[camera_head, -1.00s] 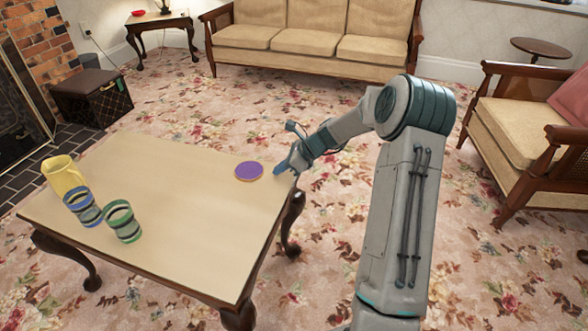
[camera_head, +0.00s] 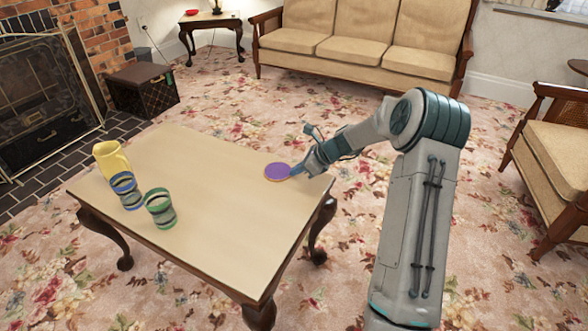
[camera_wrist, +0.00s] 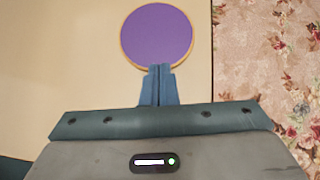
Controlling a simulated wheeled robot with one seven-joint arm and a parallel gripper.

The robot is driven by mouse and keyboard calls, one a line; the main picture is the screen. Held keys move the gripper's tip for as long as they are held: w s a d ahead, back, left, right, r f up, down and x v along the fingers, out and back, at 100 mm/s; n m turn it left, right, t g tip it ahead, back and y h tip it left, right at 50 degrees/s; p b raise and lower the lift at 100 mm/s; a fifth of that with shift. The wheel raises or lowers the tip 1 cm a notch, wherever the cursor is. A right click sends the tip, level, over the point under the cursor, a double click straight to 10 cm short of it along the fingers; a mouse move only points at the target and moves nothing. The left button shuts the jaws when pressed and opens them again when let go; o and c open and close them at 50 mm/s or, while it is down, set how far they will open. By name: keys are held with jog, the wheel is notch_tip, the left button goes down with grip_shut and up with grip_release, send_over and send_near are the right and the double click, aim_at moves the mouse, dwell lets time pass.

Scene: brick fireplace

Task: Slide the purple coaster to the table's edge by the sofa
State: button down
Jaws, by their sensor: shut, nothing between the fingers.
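The purple coaster (camera_head: 278,171) is a flat disc with a pale tan rim, lying on the wooden coffee table (camera_head: 215,200) near its right end. In the wrist view the coaster (camera_wrist: 156,35) lies flat at the top, a little in from the table's edge at right. My gripper (camera_head: 293,171) is low over the tabletop at the coaster's right side. In the wrist view the shut fingertips (camera_wrist: 160,68) meet the coaster's near rim; whether they press on it or just overlap it in view, I cannot tell. Nothing is held between them.
The beige sofa (camera_head: 372,45) is beyond the table across the carpet. An armchair (camera_head: 556,150) stands at right. The tabletop's middle is clear.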

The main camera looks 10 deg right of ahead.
jog(key=shift+d, duration=0.25)
jog(key=shift+s+d, duration=0.1)
jog(key=shift+d, duration=0.15)
jog(key=shift+s+d+r+p, duration=0.1)
jog(key=shift+s+d+p, duration=0.25)
jog(key=shift+d, duration=0.25)
jog(key=shift+s+d+p, duration=0.2)
jog(key=shift+s+d, duration=0.2)
jog(key=shift+d, duration=0.2)
jog(key=p+v, duration=0.4)
jog(key=v, duration=0.6)
jog(key=s+a+r+n+g+h+p, duration=0.1)
jog(key=s+a+r+n+p, duration=0.3)
jog(key=r, duration=0.4)
jog(key=s+a+r+n+g+h+p, duration=0.1)
jog(key=s+a+r+n+h+p, duration=0.15)
jog(key=s+r+p, duration=0.4)
jog(key=s+a+r+n+g+p, duration=0.15)
jog(key=a+r+n+p, duration=0.3)
jog(key=r, duration=0.45)
jog(key=s+a+r+n+t+h+p, duration=0.1)
jog(key=s+r+n+h+p, duration=0.3)
jog(key=s+r+n+p, duration=0.9)
jog(key=s+r+p, duration=0.1)
jog(key=s+r, duration=0.6)
jog(key=shift+s+a+p, duration=0.3)
jog(key=shift+a+p, duration=0.05)
jog(key=shift+a, duration=0.05)
